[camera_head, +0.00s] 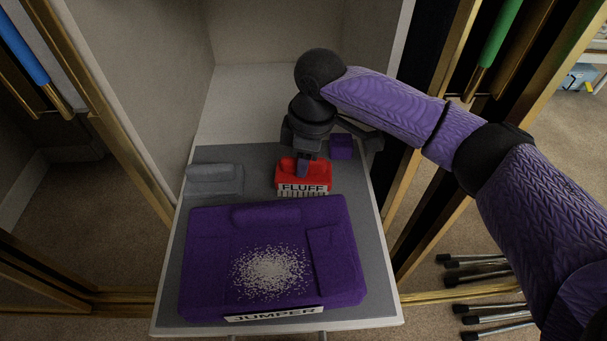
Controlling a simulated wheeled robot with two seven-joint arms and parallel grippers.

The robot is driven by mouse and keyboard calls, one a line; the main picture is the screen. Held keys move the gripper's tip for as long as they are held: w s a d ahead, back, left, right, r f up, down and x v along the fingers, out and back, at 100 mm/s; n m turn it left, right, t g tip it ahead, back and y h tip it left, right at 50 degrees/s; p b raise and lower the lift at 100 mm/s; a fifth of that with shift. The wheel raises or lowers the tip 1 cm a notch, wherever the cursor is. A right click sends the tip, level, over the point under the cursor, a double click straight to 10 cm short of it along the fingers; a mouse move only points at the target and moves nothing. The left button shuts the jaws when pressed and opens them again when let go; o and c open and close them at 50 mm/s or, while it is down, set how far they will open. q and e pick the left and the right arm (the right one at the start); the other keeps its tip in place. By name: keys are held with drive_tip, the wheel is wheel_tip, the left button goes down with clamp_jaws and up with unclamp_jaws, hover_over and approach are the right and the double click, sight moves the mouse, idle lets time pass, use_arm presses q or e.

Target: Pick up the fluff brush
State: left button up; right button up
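The fluff brush (289,176) is a red block with a white "FLUFF" label on its front and bristles along its lower edge. It sits on the grey surface behind the purple jumper (205,270). My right gripper (304,167) points down from above and reaches the top of the brush, with a narrow purple-grey part overlapping the middle of the red block. Whether the fingers are closed on it is not clear, since the dark gripper body hides much of them. The brush rests low, with no visible gap under it. My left gripper is not in view.
The jumper carries a pile of pale fluff (270,271) and a "JUMPER" label (274,313). A grey block (214,180) lies left of the brush and a small purple block (341,147) right behind it. Gold-edged frames flank the surface. Dark brushes (477,277) lie on the carpet at right.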

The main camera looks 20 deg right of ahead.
clamp_jaws()
drive_tip(key=shift+r, duration=0.3)
wheel_tip(320, 180, up, 10)
drive_tip(key=p, duration=0.6)
drive_tip(key=shift+f, duration=0.3)
